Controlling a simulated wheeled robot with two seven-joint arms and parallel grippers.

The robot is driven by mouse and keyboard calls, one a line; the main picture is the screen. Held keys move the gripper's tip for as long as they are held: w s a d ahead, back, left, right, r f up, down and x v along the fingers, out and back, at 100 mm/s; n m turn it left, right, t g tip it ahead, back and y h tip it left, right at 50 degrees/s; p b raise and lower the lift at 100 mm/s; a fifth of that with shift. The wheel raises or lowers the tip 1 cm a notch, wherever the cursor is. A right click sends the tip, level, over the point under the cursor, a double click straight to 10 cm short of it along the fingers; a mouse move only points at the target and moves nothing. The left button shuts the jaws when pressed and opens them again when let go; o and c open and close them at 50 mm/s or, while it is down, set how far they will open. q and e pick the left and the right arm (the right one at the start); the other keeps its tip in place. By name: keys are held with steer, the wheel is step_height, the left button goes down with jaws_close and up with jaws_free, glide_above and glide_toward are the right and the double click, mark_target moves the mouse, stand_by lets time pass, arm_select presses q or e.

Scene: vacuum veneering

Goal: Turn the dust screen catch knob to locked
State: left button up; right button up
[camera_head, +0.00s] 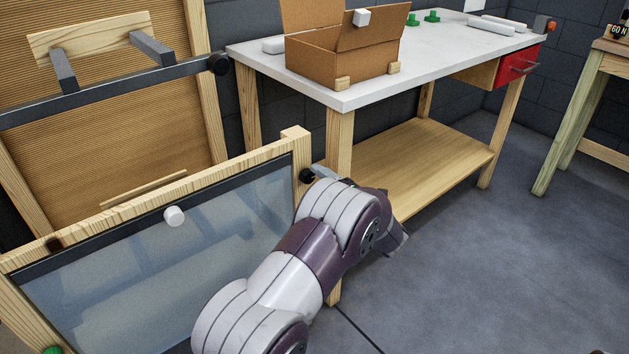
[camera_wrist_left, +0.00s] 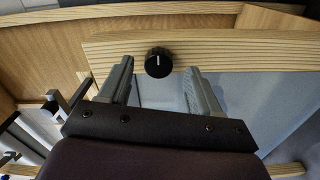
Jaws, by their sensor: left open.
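The dust screen (camera_head: 150,290) is a pale translucent panel in a wooden frame at the lower left of the head view. A round black catch knob (camera_head: 307,174) sits on the frame's right post. In the left wrist view the knob (camera_wrist_left: 158,64) shows face-on against the wood, with a white pointer line running up and down the picture. My left gripper (camera_wrist_left: 160,68) is open, its two fingers on either side of the knob with gaps showing. In the head view my arm hides most of the gripper (camera_head: 322,173). My right gripper is not in view.
A white-topped workbench (camera_head: 440,60) with an open cardboard box (camera_head: 345,60) stands behind the screen, its front leg (camera_head: 340,140) close to my left gripper. A white round knob (camera_head: 174,216) is on the screen's dark bar.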

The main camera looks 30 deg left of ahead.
arm_select(q)
steer(key=p+v, duration=0.2)
steer(key=v, duration=0.9)
steer(key=shift+f, duration=0.1)
